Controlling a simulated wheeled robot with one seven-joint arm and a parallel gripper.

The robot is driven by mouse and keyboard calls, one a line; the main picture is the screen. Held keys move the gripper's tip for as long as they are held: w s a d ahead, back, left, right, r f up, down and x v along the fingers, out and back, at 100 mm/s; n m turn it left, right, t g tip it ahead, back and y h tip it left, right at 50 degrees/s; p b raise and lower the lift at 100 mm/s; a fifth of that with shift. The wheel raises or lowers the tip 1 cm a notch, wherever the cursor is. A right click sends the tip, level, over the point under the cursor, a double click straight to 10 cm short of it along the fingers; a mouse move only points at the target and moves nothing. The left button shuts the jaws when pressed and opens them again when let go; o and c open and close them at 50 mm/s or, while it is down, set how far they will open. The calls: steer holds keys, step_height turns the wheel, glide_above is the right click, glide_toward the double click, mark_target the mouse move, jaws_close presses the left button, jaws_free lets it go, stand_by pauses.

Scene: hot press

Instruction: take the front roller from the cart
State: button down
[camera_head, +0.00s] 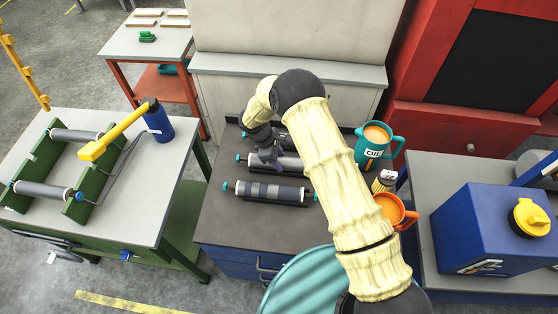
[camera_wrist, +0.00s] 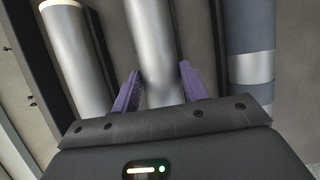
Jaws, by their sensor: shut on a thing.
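Rollers with teal ends lie side by side on the dark top of the blue-drawered unit (camera_head: 228,225). The roller nearest the head camera (camera_head: 262,191) has grey and blue-grey bands; it also shows at the right in the wrist view (camera_wrist: 250,40). My gripper (camera_head: 268,155) is at the plain grey middle roller (camera_head: 291,164). In the wrist view, the purple fingers of my gripper (camera_wrist: 161,86) stand on either side of this middle roller (camera_wrist: 150,35) and are shut on it. A further roller (camera_wrist: 75,50) lies at the left there; my arm partly hides it in the head view.
A teal OIL jug (camera_head: 368,150) and an orange mug (camera_head: 392,207) stand right of the rollers, close to my arm. At left, a green rack (camera_head: 80,208) holds two rollers beside a yellow-headed tool (camera_head: 115,132). A teal drum (camera_head: 305,283) stands in front.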

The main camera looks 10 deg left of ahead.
mark_target(279, 159)
step_height(279, 159, up, 10)
steer(key=b, duration=0.3)
steer(key=shift+f, duration=0.2)
